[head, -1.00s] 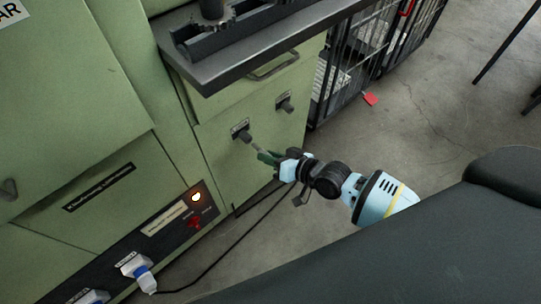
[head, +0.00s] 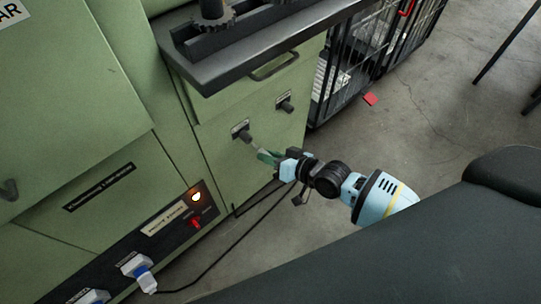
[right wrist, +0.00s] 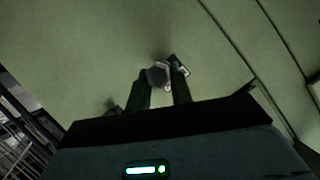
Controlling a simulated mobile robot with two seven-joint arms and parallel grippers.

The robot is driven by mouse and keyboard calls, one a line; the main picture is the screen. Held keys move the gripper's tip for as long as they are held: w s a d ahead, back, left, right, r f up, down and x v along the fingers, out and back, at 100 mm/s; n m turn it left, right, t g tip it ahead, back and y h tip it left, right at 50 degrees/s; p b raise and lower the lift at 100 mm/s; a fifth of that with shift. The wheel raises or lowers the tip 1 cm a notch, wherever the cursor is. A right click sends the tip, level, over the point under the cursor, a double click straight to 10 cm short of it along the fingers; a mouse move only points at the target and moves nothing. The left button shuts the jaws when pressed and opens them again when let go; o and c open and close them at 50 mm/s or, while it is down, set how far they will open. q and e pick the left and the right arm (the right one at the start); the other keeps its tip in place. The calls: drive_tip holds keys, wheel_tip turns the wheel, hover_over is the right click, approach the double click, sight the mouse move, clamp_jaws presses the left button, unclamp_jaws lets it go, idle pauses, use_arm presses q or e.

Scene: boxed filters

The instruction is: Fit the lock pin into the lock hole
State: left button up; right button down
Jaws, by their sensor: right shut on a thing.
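My right gripper (head: 266,156) is in front of the green cabinet door, its green fingers shut on the lock pin (right wrist: 158,75). In the right wrist view the pin's dark, blunt end shows between the fingertips. In the head view a short grey piece of the pin (head: 257,148) sticks out toward the left lock fitting (head: 242,131), a dark block on a pale plate. The fitting also shows just behind the pin in the right wrist view (right wrist: 180,64). Its hole is hidden, and I cannot tell whether the pin touches it. My left gripper is not in view.
A second fitting (head: 285,103) is on the same door, up and to the right. A dark ledge (head: 250,66) juts out above, with a drawer handle (head: 275,66) under it. A black cable (head: 215,262) runs along the floor below. Wire cages (head: 350,75) stand behind.

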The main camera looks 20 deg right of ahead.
sight(261, 149)
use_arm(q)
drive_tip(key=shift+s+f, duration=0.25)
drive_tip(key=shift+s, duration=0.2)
use_arm(e)
drive_tip(key=shift+w+a, duration=0.2)
drive_tip(key=shift+w, duration=0.25)
use_arm(q)
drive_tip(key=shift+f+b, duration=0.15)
drive_tip(key=shift+b, duration=0.2)
use_arm(e)
drive_tip(key=shift+w+a, duration=0.1)
drive_tip(key=shift+w, duration=0.25)
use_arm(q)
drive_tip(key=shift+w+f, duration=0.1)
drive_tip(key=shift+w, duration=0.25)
use_arm(e)
drive_tip(key=shift+w+a, duration=0.15)
drive_tip(key=shift+w, duration=0.2)
use_arm(q)
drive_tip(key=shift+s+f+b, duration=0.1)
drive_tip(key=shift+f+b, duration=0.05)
drive_tip(key=shift+b, duration=0.2)
use_arm(e)
drive_tip(key=shift+w+a, duration=0.1)
drive_tip(key=shift+w, duration=0.25)
